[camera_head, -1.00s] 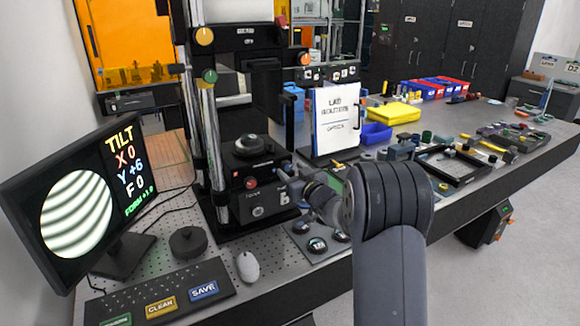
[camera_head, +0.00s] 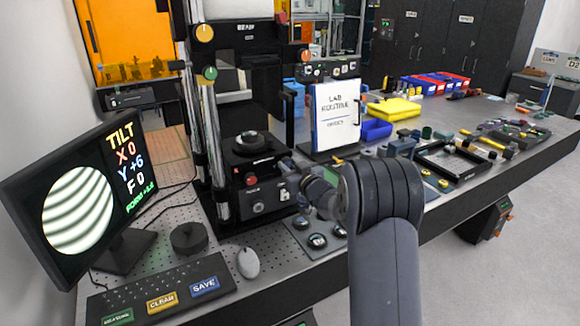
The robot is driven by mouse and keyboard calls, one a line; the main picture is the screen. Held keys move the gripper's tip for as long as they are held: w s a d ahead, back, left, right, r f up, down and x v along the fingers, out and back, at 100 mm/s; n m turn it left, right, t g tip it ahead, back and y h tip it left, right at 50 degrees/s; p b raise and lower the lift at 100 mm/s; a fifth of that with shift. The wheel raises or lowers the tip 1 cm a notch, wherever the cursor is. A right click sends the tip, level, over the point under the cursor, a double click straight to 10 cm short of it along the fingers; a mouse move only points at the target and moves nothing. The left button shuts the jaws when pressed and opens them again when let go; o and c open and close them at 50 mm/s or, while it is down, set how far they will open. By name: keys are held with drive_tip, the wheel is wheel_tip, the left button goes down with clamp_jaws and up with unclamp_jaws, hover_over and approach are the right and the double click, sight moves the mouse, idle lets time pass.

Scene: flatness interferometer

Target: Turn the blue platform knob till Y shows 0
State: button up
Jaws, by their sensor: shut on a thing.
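The monitor (camera_head: 75,200) at the left shows a disc of slanted light and dark fringes beside the readout TILT, X 0, Y +6, F 0. The platform (camera_head: 252,150) stands in the dark instrument at the middle, with a round part on top and a red knob (camera_head: 251,181) on its front. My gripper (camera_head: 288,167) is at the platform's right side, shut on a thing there. That thing fits the blue platform knob, but my gripper and wrist hide it, so its colour and the grip itself do not show.
A keyboard with CLEAR (camera_head: 162,302) and SAVE (camera_head: 204,287) keys, a mouse (camera_head: 248,263) and a black round object (camera_head: 189,239) lie in front.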

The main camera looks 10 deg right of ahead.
drive_tip(key=shift+f+n+b, duration=0.15)
drive_tip(key=shift+n+b, duration=0.25)
drive_tip(key=shift+b, duration=0.25)
drive_tip(key=shift+c, duration=0.3)
drive_tip(key=shift+f+n+b, duration=0.1)
drive_tip(key=shift+n+b, duration=0.5)
drive_tip(key=shift+b, duration=0.3)
drive_tip(key=n+b, duration=0.4)
drive_tip(key=shift+b, duration=0.35)
drive_tip(key=n+b, duration=0.3)
drive_tip(key=n, duration=0.1)
drive_tip(key=shift+n, duration=0.4)
drive_tip(key=shift+r+n+b, duration=0.25)
drive_tip(key=shift+n+b, duration=0.9)
drive_tip(key=shift+n, duration=0.45)
drive_tip(key=o, duration=1)
drive_tip(key=shift+c, duration=0.2)
drive_tip(key=shift+d, duration=0.1)
